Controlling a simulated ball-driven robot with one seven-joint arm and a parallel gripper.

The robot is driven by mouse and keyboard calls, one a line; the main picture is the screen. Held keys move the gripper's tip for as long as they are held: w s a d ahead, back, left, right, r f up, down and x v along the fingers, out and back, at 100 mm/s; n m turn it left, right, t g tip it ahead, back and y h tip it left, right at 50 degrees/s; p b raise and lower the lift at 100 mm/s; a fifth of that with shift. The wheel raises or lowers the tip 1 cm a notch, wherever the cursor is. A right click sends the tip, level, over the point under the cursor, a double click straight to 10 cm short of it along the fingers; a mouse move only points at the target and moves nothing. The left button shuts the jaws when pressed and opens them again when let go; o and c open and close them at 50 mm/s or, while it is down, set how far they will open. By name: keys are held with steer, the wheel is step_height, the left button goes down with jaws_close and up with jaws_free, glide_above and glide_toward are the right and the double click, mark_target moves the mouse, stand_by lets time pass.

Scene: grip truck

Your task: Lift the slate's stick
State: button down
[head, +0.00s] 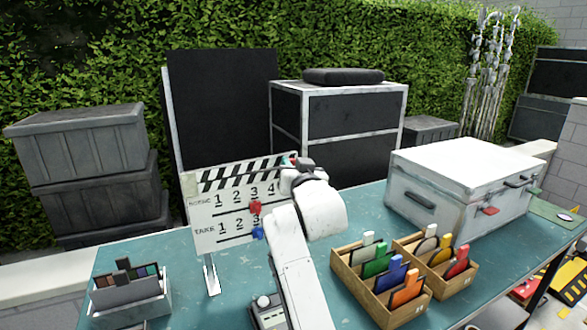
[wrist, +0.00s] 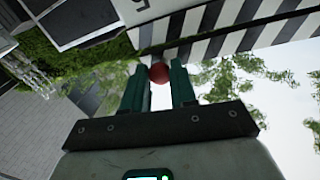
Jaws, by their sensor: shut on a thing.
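The slate (head: 205,235) is a white clapperboard standing on a small stand on the teal table, with red and blue markers on its face. Its black-and-white striped stick (head: 232,174) runs along the top; I cannot tell whether there is a gap beneath it. My gripper (head: 289,160) is at the stick's right end, partly hidden by my arm. In the wrist view my gripper (wrist: 158,82) has its two green fingers closed around a red ball knob (wrist: 159,72), beside the stick's stripes (wrist: 225,38).
Wooden boxes (head: 385,312) of coloured cards stand right of my arm. A white case (head: 455,180) is at the table's right. A grey tray (head: 130,300) sits at the front left. A black panel (head: 222,105) stands behind the slate.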

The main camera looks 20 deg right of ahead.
steer(key=a+r+n+p, duration=0.2)
steer(key=r+n, duration=0.1)
steer(key=r, duration=0.4)
steer(key=a+r+n+t+p, duration=0.1)
steer(key=a+r+n+p, duration=0.2)
steer(key=r, duration=0.4)
steer(key=shift+n+t+p, duration=0.3)
steer(key=shift+n+p, duration=0.05)
steer(key=shift+n, duration=0.45)
steer(key=shift+a+f, duration=0.1)
steer(key=c, duration=0.9)
jaws_free()
steer(key=b+v, duration=0.2)
steer(key=v, duration=0.8)
steer(key=shift+s, duration=0.4)
